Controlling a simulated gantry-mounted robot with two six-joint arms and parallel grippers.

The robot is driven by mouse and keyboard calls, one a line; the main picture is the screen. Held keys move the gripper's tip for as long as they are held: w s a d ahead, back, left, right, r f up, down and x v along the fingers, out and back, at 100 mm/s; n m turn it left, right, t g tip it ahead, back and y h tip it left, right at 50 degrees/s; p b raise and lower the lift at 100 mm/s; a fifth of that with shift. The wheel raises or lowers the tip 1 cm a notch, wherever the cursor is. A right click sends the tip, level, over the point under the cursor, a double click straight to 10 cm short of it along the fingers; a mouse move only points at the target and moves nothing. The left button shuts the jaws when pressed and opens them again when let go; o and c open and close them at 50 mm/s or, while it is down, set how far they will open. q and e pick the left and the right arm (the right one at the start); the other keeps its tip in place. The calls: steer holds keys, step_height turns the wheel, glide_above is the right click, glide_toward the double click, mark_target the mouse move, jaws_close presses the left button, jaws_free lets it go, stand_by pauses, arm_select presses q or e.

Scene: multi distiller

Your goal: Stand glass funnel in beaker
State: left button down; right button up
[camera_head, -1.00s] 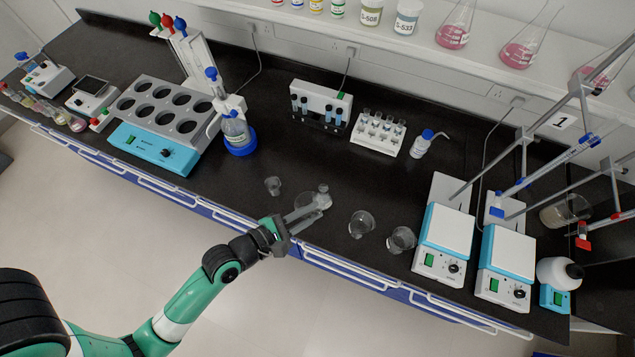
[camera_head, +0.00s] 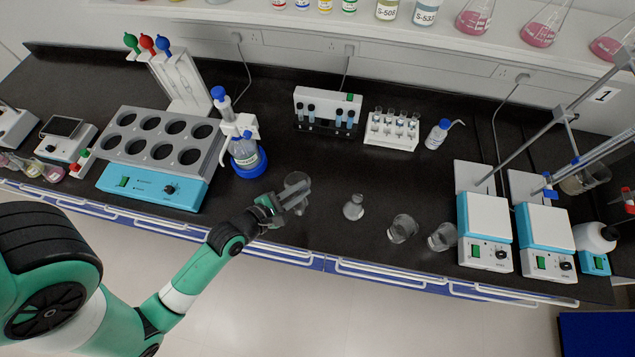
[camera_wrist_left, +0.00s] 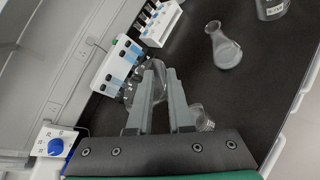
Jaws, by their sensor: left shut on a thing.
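My left gripper (camera_head: 300,195) is shut on the clear glass funnel (camera_head: 297,180), held above the bench. In the left wrist view, the funnel's glass (camera_wrist_left: 157,72) shows behind and between the fingers (camera_wrist_left: 164,72); its stem is hard to make out. A small glass beaker (camera_head: 301,209) stands close by the fingers, partly hidden in the head view; it also shows in the wrist view (camera_wrist_left: 205,121), right of the fingers. Two larger beakers (camera_head: 402,228) (camera_head: 441,237) stand farther right. My right gripper is not in view.
A conical flask (camera_head: 353,207) stands between my gripper and the larger beakers. A blue-based bottle with a dispenser (camera_head: 245,155) is behind left. Tube racks (camera_head: 327,110) (camera_head: 391,129) stand at the back. Two hotplates (camera_head: 485,222) (camera_head: 546,231) with stands are at right.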

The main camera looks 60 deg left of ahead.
arm_select(q)
steer(key=shift+s+a+f, duration=0.25)
steer(key=shift+a+f, duration=0.1)
steer(key=shift+a, duration=0.25)
steer(key=shift+w+d+n+y, duration=0.15)
steer(key=shift+w+n+y, duration=0.05)
steer(key=shift+n+y, duration=0.2)
step_height(320, 180, down, 6)
steer(key=b, duration=0.6)
steer(key=shift+s+r, duration=0.1)
steer(key=shift+r, duration=0.15)
steer(key=shift+p, duration=0.45)
stand_by(0.4)
steer(key=shift+f+b, duration=1.8)
steer(key=shift+f, duration=1)
stand_by(0.5)
steer(key=c, duration=0.8)
jaws_free()
steer(key=shift+o, duration=0.2)
